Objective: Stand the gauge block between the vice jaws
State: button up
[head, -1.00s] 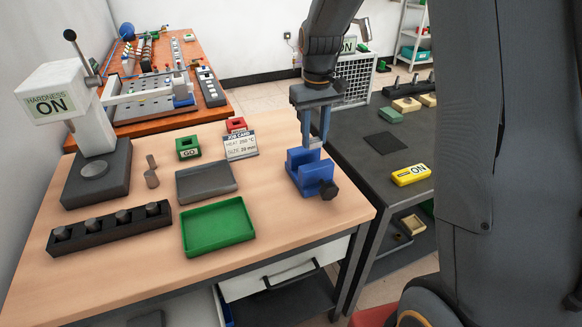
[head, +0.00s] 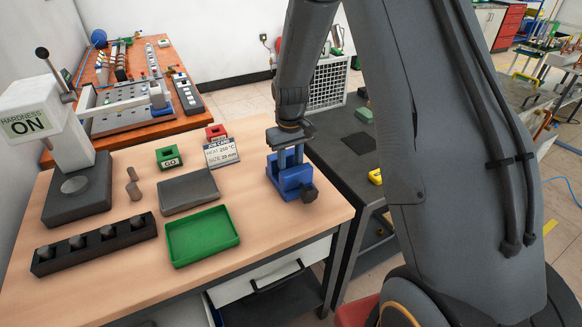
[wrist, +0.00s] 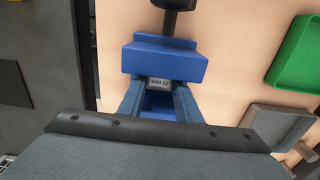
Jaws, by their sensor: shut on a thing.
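The blue vice (head: 293,185) stands near the right edge of the wooden bench, its dark screw handle towards the front right. It also shows in the wrist view (wrist: 165,60), with the black handle at the top. My gripper (head: 288,160) points down right over the vice. In the wrist view, its two blue fingers (wrist: 160,95) are shut on the small grey gauge block (wrist: 158,83), which has markings on its face. The block is between or just above the vice jaws; I cannot tell whether it touches the vice floor. In the head view the block is hidden by the fingers.
A green tray (head: 203,236), a grey tray (head: 188,190), a job card (head: 221,152) and green GO (head: 169,156) and red blocks lie left of the vice. The hardness tester (head: 75,185) stands far left. A dark bench (head: 340,165) adjoins on the right.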

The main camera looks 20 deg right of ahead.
jog(key=shift+f, duration=0.15)
jog(key=o, duration=1.2)
notch_tip(320, 180, up, 12)
jog(key=b, duration=0.4)
jog(key=s+f, duration=0.1)
jog(key=s, duration=0.6)
jog(key=s+f+m+t, duration=0.1)
jog(key=s, duration=0.6)
jog(key=s+f+m, duration=0.1)
jog(key=s+f, duration=0.1)
jog(key=s, duration=0.5)
jog(key=shift+f, duration=0.1)
